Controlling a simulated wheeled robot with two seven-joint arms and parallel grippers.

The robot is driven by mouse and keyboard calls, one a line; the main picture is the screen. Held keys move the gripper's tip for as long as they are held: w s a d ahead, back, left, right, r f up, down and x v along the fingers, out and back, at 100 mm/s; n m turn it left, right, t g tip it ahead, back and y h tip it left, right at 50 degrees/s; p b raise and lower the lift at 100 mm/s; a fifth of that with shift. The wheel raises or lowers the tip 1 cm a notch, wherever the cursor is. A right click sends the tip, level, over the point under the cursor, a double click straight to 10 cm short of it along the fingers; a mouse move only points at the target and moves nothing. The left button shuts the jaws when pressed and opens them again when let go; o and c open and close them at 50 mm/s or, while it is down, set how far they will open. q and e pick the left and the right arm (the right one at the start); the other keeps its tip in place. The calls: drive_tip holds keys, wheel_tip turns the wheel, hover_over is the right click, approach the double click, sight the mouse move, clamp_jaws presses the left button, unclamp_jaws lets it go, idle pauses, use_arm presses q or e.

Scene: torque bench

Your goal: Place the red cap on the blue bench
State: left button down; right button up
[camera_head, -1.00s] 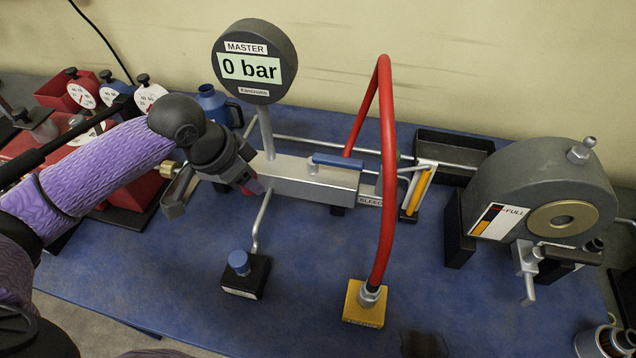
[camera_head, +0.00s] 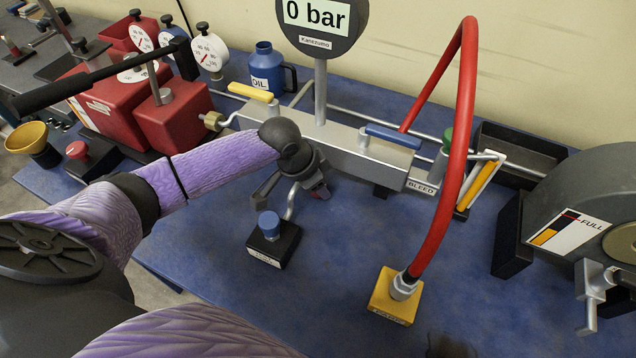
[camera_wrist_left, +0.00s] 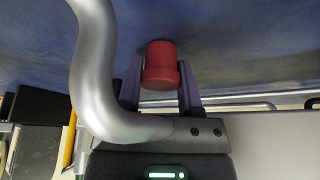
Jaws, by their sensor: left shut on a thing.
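The red cap (camera_wrist_left: 161,66) shows in the left wrist view, a short stepped cylinder between the two purple fingers of my left gripper (camera_wrist_left: 160,88). The gripper is shut on it. In the head view my left gripper (camera_head: 293,194) is low over the blue bench (camera_head: 335,265), in front of the grey metal block and just behind the blue-capped fitting. The cap is mostly hidden there by the gripper. The blue bench top fills the upper wrist view behind the cap; I cannot tell whether the cap touches it. My right gripper is not in view.
A bent silver pipe (camera_wrist_left: 92,75) passes close beside the gripper. A black block with a blue cap (camera_head: 269,225) stands just in front. A yellow block (camera_head: 395,296) with a red hose (camera_head: 455,170) stands right. The bench between them and at front centre is clear.

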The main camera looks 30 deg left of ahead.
use_arm(q)
drive_tip(key=shift+f, duration=0.1)
drive_tip(key=shift+c, duration=1.3)
unclamp_jaws()
drive_tip(key=p+v, duration=0.4)
drive_tip(key=v, duration=0.8)
